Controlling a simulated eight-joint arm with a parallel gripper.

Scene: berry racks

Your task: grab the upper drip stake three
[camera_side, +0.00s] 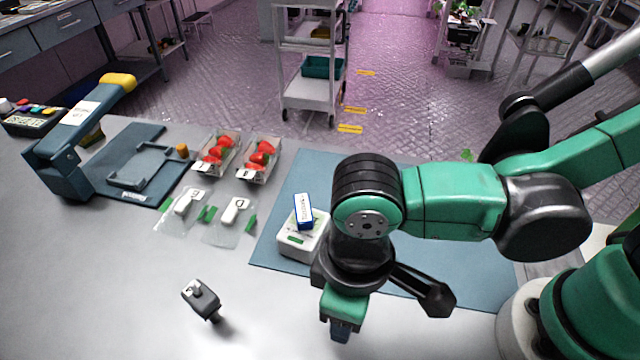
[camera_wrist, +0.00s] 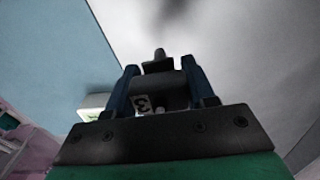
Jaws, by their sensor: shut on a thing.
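In the wrist view my gripper (camera_wrist: 160,68) is shut on a dark drip stake (camera_wrist: 158,88), with one blue finger on each side. A white label reading 3 shows on the stake, and a narrow stub sticks out past the fingertips. In the side view my gripper (camera_side: 341,332) points down at the bottom of the picture, over the grey table near the front of the blue mat. The held stake is hidden there. Another dark grey stake-like piece (camera_side: 203,298) is on the bare table to its left, seemingly tilted; I cannot read a number on it.
A white box with a blue-and-white block (camera_side: 303,212) on it stands on the blue mat (camera_side: 290,180), close to my wrist. Two strawberry punnets (camera_side: 262,157), clear bags with white tags (camera_side: 232,212) and a blue lever device (camera_side: 65,160) lie farther left. The front-left table is mostly clear.

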